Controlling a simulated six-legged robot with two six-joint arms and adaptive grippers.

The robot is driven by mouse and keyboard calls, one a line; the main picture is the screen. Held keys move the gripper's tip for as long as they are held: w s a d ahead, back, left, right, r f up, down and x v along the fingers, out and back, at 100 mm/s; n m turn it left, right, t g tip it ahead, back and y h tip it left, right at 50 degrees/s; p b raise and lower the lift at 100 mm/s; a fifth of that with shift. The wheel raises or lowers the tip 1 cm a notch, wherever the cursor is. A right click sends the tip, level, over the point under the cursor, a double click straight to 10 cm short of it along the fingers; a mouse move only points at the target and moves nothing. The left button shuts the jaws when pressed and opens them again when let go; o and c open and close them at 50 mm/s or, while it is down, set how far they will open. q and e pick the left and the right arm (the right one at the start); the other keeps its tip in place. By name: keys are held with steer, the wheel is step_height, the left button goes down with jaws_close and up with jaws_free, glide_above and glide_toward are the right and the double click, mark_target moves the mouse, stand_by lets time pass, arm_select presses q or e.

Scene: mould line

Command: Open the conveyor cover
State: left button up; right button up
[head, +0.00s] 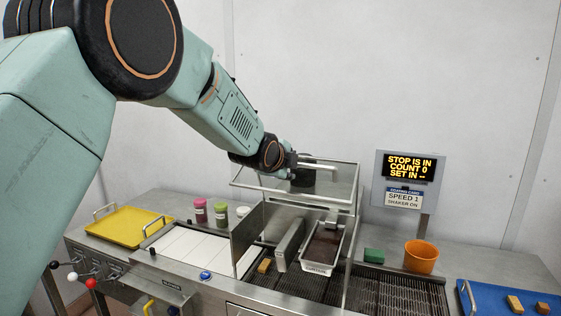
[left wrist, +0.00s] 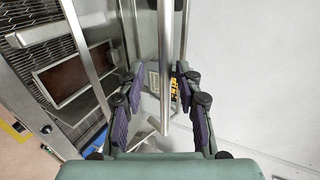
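The conveyor cover (head: 262,184), a clear panel with a metal rim, lies high over the middle of the conveyor (head: 310,284). I cannot tell whether it is lifted from its frame. A pale bar handle (head: 318,167) shows at the cover. My left gripper (head: 300,170) is at the handle, partly hidden by its own wrist. In the left wrist view, the left gripper (left wrist: 162,112) has its purple-padded fingers spread apart. A metal bar (left wrist: 167,60) runs between them with gaps on both sides. My right gripper is not in view.
A dark-filled mould (head: 325,246) sits under the cover beside a grey metal part (head: 289,244). A sign (head: 408,180) reads "STOP IS IN". An orange cup (head: 421,257), a green block (head: 374,256) and a blue tray (head: 484,300) stand right. A yellow tray (head: 126,228) lies left.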

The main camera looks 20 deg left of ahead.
arm_select(q)
steer(key=v, duration=1)
steer(key=shift+s+r, duration=0.2)
steer(key=shift+s, duration=0.15)
steer(key=shift+w+f, duration=0.1)
steer(key=shift+w, duration=0.05)
steer(key=s+f+n+g+b, duration=0.25)
steer(key=s+f+n, duration=0.25)
steer(key=f, duration=0.7)
steer(key=s+f+n+g+b, duration=0.1)
steer(key=s+f+n+b, duration=0.35)
steer(key=f, duration=0.85)
steer(key=s+f+n+g+b, duration=0.1)
steer(key=s+f+n+b, duration=0.1)
steer(key=s+f+n, duration=0.75)
steer(key=s+f+g+b, duration=0.4)
steer(key=s+f+b, duration=0.2)
steer(key=s+f, duration=0.7)
steer(key=s+f+g+b, duration=0.4)
steer(key=s+f, duration=1)
steer(key=f, duration=0.5)
steer(key=shift+s+a+f+b, duration=0.25)
steer(key=shift+s+f+b, duration=0.1)
steer(key=shift+b, duration=0.5)
